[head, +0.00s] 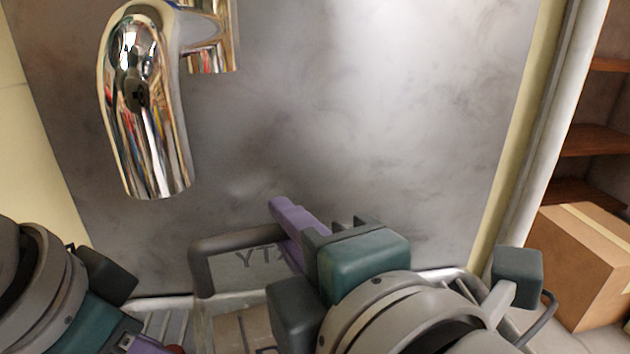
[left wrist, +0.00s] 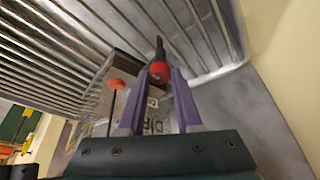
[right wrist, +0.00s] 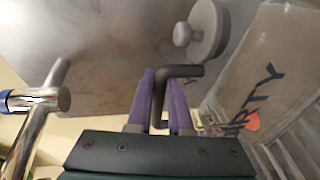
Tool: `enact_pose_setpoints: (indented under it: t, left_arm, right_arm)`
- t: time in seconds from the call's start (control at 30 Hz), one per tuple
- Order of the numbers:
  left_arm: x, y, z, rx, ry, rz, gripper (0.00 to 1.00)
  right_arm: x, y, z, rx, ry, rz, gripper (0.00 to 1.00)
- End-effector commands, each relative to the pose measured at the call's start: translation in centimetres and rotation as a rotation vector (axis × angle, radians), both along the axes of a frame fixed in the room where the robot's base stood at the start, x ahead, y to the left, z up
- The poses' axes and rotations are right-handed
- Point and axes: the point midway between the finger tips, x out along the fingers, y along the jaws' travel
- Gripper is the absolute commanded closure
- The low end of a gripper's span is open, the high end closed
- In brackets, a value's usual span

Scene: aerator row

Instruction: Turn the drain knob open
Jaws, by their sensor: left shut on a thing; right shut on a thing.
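In the left wrist view, a red knob (left wrist: 160,72) on a dark stem sits between the tips of my left gripper (left wrist: 160,80), which is shut on it. I cannot tell for certain that it is the drain knob. A clear box (head: 250,275) with dark lettering stands below the metal panel; in the right wrist view (right wrist: 275,60) its letters read "RTY". My right gripper (head: 288,222) is shut on the box's dark grey bent handle (head: 222,243), which shows between the purple fingers in the right wrist view (right wrist: 180,71). The left fingertips are out of the head view.
A chrome faucet (head: 145,110) hangs at the upper left. A round grey fitting (right wrist: 205,30) is near the box in the right wrist view. A second red ball (left wrist: 117,85) tops a thin rod. Metal rack bars (left wrist: 60,60) lie around. A carton (head: 580,250) sits at the right.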

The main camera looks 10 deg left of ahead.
Motion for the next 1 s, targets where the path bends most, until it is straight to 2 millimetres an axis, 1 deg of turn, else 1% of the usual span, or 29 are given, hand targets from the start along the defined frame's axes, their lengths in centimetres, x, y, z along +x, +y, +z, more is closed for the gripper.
enact_pose_setpoints:
  t: [0.27,0.3,0.53,0.83,0.93,1.0]
  left_arm:
    - [0.0,0.1,0.0,0.001,0.000,0.003,1.00]
    - [0.0,0.1,0.0,0.001,0.000,0.003,0.63]
    - [0.0,0.0,0.0,0.001,0.000,0.001,0.37]
    - [-0.1,0.0,0.2,0.000,-0.001,0.000,0.36]
    - [-0.4,0.2,1.2,-0.001,-0.002,-0.002,0.36]
    - [-0.8,0.3,2.3,0.000,-0.004,-0.002,0.36]
  right_arm:
    - [0.0,0.0,-0.1,-0.002,0.003,-0.001,1.00]
    - [0.0,0.0,-0.1,-0.002,0.003,-0.001,1.00]
    - [0.0,0.0,-0.1,-0.002,0.003,-0.001,1.00]
    - [0.0,0.0,-0.1,-0.002,0.003,-0.001,1.00]
    - [0.0,0.0,-0.1,-0.002,0.003,-0.001,1.00]
    - [0.0,0.0,-0.1,-0.002,0.003,-0.001,1.00]
